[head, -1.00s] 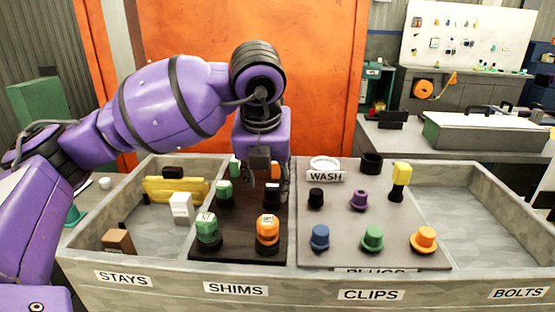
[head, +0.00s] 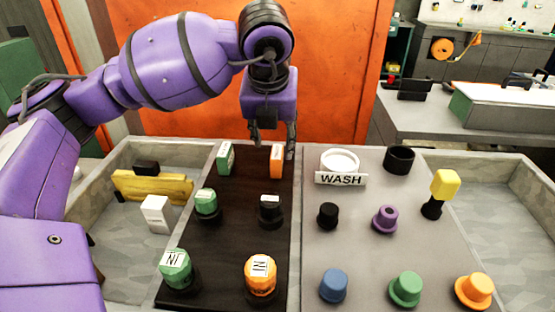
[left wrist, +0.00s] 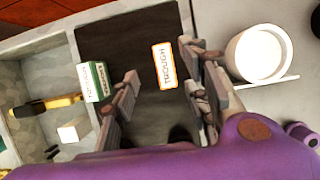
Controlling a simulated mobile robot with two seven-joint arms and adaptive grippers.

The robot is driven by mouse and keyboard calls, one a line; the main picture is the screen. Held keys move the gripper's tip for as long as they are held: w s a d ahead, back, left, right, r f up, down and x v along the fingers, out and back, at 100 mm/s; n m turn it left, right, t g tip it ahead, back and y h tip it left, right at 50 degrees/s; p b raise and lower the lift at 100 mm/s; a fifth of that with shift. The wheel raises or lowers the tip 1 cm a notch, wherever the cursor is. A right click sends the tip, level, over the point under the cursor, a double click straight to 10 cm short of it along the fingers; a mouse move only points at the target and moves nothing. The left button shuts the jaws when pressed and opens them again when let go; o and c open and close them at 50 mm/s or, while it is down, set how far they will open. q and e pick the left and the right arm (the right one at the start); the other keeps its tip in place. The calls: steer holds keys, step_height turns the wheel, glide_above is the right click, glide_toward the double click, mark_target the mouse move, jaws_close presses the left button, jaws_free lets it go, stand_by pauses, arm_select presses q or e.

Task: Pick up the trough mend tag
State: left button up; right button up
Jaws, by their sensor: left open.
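The trough mend tag (head: 277,161) is a small upright orange block with a white label. It stands at the back right of the dark board (head: 235,225). In the left wrist view the tag (left wrist: 163,65) shows its orange-edged white face, which reads TROUGH. My left gripper (head: 272,142) points down, open and empty, just above and behind the tag in the head view. In the left wrist view the open fingers (left wrist: 159,62) lie on either side of the tag with gaps. My right gripper is not in view.
A green tag (head: 226,158) stands left of the trough tag. Green and orange pieces and a black one stand nearer on the board. A white cup-like ring (head: 339,160) behind a WASH label (head: 341,179) is to the right. A yellow piece (head: 153,187) lies in the left bin.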

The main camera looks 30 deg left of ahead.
mark_target(277, 151)
arm_select(q)
steer(key=x, duration=0.5)
steer(key=shift+d+f, duration=0.3)
jaws_close()
